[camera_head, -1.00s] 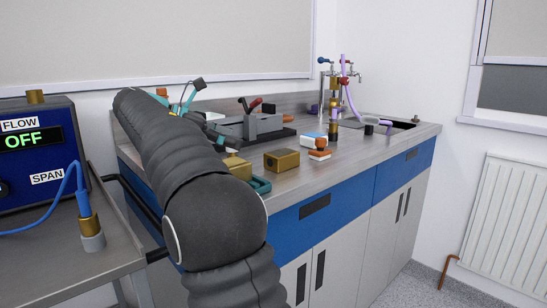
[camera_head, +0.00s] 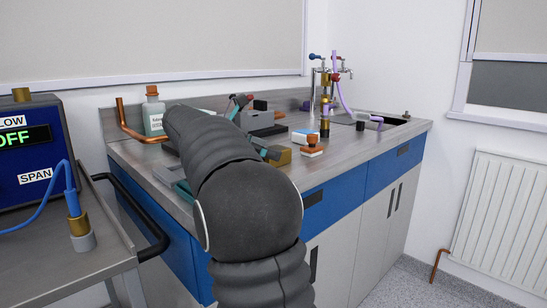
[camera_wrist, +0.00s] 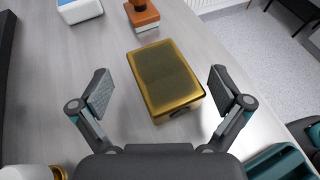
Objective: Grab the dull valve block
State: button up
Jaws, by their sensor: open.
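A brass-coloured valve block (camera_wrist: 165,78) with a darker, dull top lies on the worktop between and slightly ahead of my gripper's fingers in the wrist view. A small dark hole shows on its near side. In the head view its right part (camera_head: 284,156) shows beyond my arm, and the rest is hidden. My gripper (camera_wrist: 158,92) is open, with one finger on each side of the block and gaps between. Contact is not visible. In the head view my gripper (camera_head: 262,150) is mostly hidden behind my arm.
An orange-topped white item (camera_wrist: 143,16) and a blue-and-white box (camera_wrist: 79,10) lie beyond the block. A teal tray (camera_wrist: 282,164) is at lower right, and a brass-and-white round part (camera_wrist: 35,172) at lower left. The worktop's front edge is to the right.

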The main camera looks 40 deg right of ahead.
jog(key=shift+s+d+f, duration=0.25)
jog(key=shift+d, duration=0.4)
jog(key=c, duration=1.7)
jog(key=shift+c, duration=0.2)
